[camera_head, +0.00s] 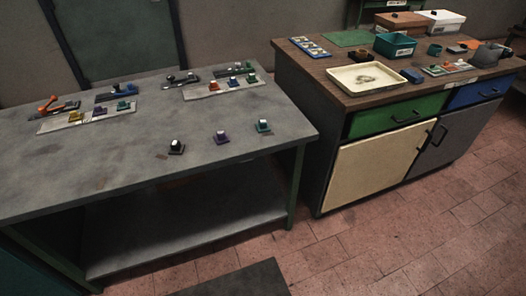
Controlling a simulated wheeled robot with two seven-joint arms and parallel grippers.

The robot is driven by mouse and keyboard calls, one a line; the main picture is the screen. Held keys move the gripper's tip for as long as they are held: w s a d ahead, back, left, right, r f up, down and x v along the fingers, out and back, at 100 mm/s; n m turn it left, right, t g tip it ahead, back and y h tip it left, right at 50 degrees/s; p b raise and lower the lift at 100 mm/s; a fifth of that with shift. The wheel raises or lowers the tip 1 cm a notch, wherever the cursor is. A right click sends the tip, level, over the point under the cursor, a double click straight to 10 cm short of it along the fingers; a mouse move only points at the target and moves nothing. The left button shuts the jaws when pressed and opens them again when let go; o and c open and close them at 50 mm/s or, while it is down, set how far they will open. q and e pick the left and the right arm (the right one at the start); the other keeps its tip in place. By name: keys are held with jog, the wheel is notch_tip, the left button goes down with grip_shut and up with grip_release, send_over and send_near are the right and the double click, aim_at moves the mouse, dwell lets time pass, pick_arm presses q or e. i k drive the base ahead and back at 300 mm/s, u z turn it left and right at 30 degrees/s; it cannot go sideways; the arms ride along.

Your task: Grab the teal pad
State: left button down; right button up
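A teal pad (263,127) with a white top sits on the grey table, at the right end of a loose front row near the table's right edge. Left of it are a purple pad (221,138) and a dark pad (176,148), each with a white top. Another teal-green pad (123,106) sits at the right of the left pale strip (60,125). A green pad (251,79) sits at the right of the right pale strip (222,91). Neither of my grippers is in view.
Clamp-like tools, orange (50,107), blue (117,94) and dark (180,79), lie behind the strips. The table's front left is mostly clear. A wooden-topped cabinet (330,78) stands right, with a cream tray (351,90), teal bin (394,45) and small items.

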aim_at(262, 127)
jog(key=u, duration=0.55)
jog(key=i, duration=0.5)
jog(key=u, duration=0.25)
